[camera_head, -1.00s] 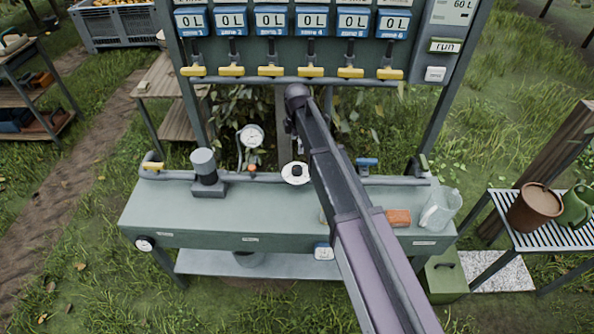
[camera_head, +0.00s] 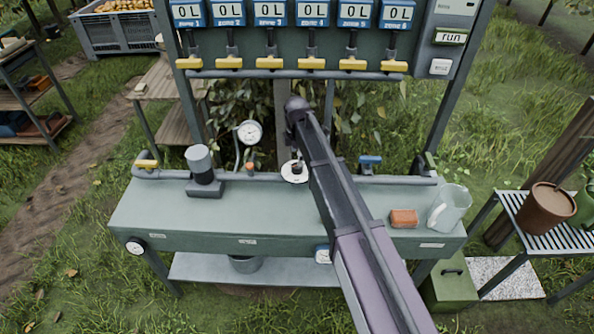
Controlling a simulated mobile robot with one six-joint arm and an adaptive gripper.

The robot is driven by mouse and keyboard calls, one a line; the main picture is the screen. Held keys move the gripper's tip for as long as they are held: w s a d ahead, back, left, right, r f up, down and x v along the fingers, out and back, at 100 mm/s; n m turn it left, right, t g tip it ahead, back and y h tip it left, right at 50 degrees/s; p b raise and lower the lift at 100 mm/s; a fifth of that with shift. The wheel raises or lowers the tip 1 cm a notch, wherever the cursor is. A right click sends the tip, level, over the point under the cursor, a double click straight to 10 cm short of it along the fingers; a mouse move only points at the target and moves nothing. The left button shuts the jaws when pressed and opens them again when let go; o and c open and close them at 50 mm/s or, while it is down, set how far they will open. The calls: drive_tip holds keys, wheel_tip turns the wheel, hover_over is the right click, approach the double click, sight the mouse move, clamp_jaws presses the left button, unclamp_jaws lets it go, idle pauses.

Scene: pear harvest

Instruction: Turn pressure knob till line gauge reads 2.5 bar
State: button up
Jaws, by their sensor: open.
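A round white dial gauge (camera_head: 249,132) stands on a hose behind the bench; its reading is too small to tell. A white disc with a dark knob-like centre (camera_head: 294,172) sits on the pipe along the bench's back, just left of my arm. I cannot tell for sure that it is the pressure knob. Two more small round dials are on the bench front, one at the left (camera_head: 135,247) and one beside my arm (camera_head: 323,255). My arm crosses the middle up to its dark elbow. My gripper is not clearly visible, apparently hidden behind the arm.
The green bench (camera_head: 190,225) carries a dark cylinder (camera_head: 201,165), an orange block (camera_head: 404,218) and a clear jug (camera_head: 449,207). Above hangs a panel with several yellow valve handles (camera_head: 311,64). A blue-handled valve (camera_head: 370,161) is right of my arm. The bench's left top is mostly clear.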

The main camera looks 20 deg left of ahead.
sight(297, 166)
drive_tip(key=shift+f+b, duration=2.1)
drive_tip(key=shift+f, duration=0.25)
drive_tip(key=c, duration=1.2)
